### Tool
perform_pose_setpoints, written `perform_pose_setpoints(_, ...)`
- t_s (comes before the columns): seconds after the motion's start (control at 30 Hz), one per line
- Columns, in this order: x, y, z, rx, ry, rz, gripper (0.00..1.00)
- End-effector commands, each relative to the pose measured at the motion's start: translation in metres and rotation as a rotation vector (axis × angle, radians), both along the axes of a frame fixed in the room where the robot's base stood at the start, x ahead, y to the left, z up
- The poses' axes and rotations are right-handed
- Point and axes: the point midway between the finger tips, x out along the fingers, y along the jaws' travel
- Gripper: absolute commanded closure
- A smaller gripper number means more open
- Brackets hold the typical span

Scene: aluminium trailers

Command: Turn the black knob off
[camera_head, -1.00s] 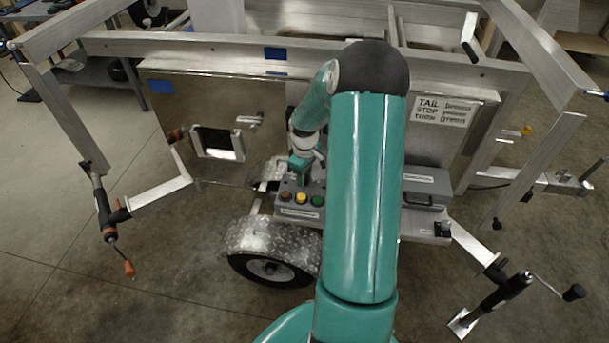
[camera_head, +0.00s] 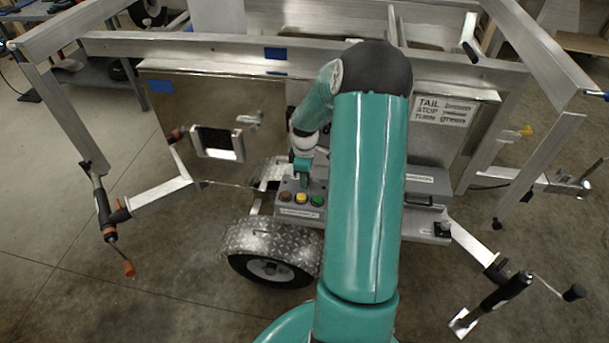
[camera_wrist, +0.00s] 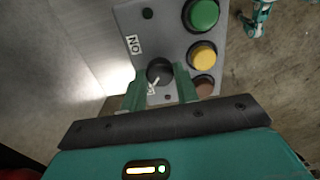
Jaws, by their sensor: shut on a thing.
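The black knob (camera_wrist: 160,66) is on the grey control box, in the upper middle of the wrist view. My gripper (camera_wrist: 159,75) has its two green fingers on either side of the knob, shut on it. A small white mark, partly hidden, shows beside the knob near the left finger. A white "ON" label (camera_wrist: 132,45) is above and left of the knob. In the head view my gripper (camera_head: 301,168) is at the back left of the control box (camera_head: 300,213), and hides the knob.
A trailer wheel (camera_head: 270,268) with a metal fender (camera_head: 270,237) stands below the box. A grey case (camera_head: 425,185) is at right.

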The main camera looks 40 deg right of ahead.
Motion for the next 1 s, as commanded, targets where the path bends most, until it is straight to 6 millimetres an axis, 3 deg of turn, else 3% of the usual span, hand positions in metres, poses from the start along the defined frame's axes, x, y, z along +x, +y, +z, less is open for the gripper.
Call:
perform_pose_setpoints(0.17, -0.001, 0.0, -0.001, 0.0, 0.001, 0.001, 0.93)
perform_pose_setpoints(0.2, -0.001, 0.0, -0.001, 0.0, 0.001, 0.0, 0.62)
perform_pose_setpoints(0.3, 0.0, 0.0, -0.001, 0.0, 0.001, 0.0, 0.48)
perform_pose_setpoints(0.67, 0.0, 0.0, 0.006, -0.002, -0.001, -0.001, 0.48)
perform_pose_setpoints(0.77, 0.001, -0.001, 0.019, -0.003, -0.002, -0.001, 0.48)
perform_pose_setpoints(1.0, 0.001, -0.001, 0.07, -0.005, -0.004, 0.0, 0.48)
